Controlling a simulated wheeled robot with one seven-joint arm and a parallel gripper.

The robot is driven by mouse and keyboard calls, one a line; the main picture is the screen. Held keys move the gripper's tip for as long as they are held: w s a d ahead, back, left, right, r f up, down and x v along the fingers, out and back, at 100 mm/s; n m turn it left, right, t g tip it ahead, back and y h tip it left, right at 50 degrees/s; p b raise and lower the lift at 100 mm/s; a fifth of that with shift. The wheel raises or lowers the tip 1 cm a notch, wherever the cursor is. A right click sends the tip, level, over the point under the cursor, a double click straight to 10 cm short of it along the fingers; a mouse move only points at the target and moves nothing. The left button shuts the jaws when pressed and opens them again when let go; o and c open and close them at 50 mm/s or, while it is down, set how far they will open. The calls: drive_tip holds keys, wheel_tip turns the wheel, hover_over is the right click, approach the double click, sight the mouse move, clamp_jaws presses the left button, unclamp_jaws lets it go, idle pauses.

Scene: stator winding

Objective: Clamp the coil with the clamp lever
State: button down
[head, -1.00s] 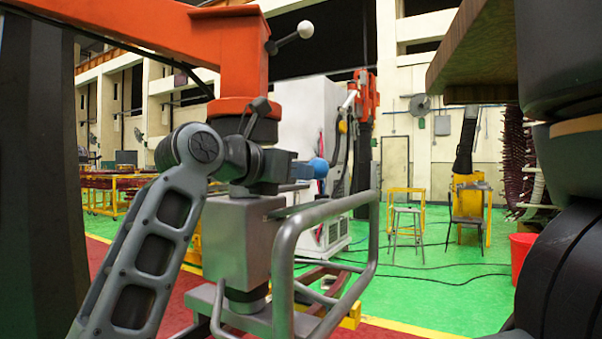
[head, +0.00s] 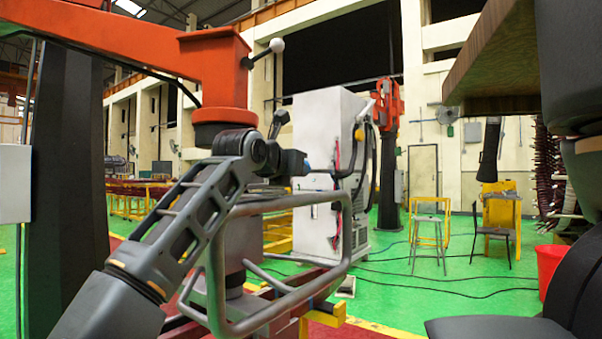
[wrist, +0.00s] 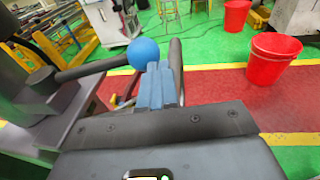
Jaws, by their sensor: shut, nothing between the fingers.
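A dark rod ending in a blue ball (wrist: 143,53), which looks like the clamp lever, reaches in from the left in the wrist view. My gripper (wrist: 160,68) has its blue fingers together, just right of and below the ball. I cannot tell whether they touch it. In the head view my gripper (head: 296,162) is at the end of my arm, above the grey tubular loop (head: 345,235), with a bit of blue beside it. A metal block (head: 240,243) stands below, partly hidden by my arm and the loop. I cannot make out the coil for certain.
An orange overhead beam (head: 213,68) with a white-ball lever (head: 277,45) hangs above my arm. A white cabinet (head: 315,120) stands behind. A red bucket (wrist: 275,57) is on the floor at right in the wrist view.

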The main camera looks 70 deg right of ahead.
drive_tip(key=shift+s+d, duration=0.2)
drive_tip(key=shift+d, duration=0.6)
drive_tip(key=shift+s+d, duration=0.15)
drive_tip(key=shift+d, duration=0.6)
